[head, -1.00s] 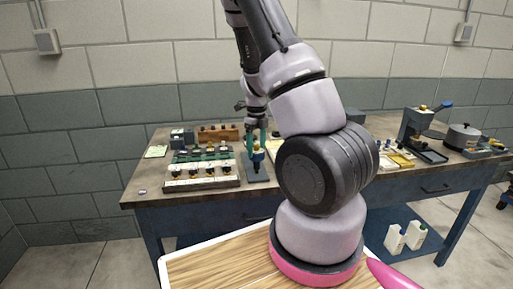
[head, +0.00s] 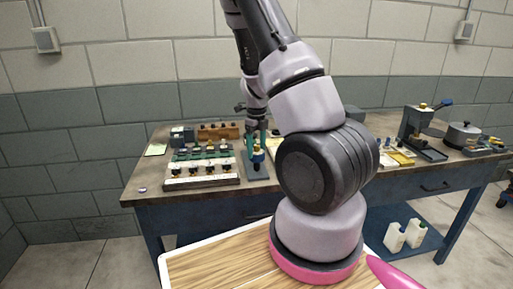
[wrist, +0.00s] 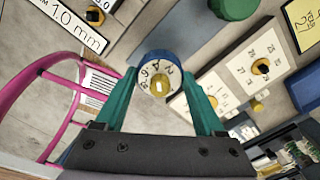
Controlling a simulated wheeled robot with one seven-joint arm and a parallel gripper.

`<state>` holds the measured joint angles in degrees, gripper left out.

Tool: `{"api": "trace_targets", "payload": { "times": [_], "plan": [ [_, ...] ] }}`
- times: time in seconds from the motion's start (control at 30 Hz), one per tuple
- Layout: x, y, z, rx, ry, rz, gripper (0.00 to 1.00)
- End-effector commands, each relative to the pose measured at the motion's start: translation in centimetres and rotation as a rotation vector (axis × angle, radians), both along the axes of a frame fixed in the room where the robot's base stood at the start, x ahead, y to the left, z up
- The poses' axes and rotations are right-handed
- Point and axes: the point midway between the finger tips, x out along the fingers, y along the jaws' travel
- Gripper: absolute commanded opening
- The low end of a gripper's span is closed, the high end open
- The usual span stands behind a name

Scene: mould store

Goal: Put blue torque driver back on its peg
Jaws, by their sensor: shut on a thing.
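My gripper (head: 257,143) has teal fingers and hangs over the bench, in front of my arm's upper links. It is shut on the blue torque driver (wrist: 160,72), whose round end with a white numbered dial and yellow centre faces the wrist camera between the two fingers. In the head view the driver (head: 258,156) looks like a small blue and yellow piece above a grey-blue plate (head: 257,171). Its lower end is hidden in the wrist view. I cannot tell whether it touches the plate, and I cannot make out its peg.
A rack (head: 202,183) with white labels and several dark-and-yellow pieces stands just left of the driver. A wooden block (head: 218,132) is behind it. White numbered cards (wrist: 254,62) and a green round thing (wrist: 233,8) lie close by. The bench's front left (head: 150,182) is mostly clear.

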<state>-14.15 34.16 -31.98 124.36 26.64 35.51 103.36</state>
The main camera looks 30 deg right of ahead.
Motion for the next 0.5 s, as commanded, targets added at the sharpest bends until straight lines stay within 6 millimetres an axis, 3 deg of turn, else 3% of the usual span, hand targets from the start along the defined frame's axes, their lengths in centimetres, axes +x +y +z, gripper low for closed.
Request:
{"api": "trace_targets", "payload": {
  "times": [0.5],
  "plan": [
    [0.00,0.04,-0.62,0.001,-0.001,0.000,0.04]
  ]
}}
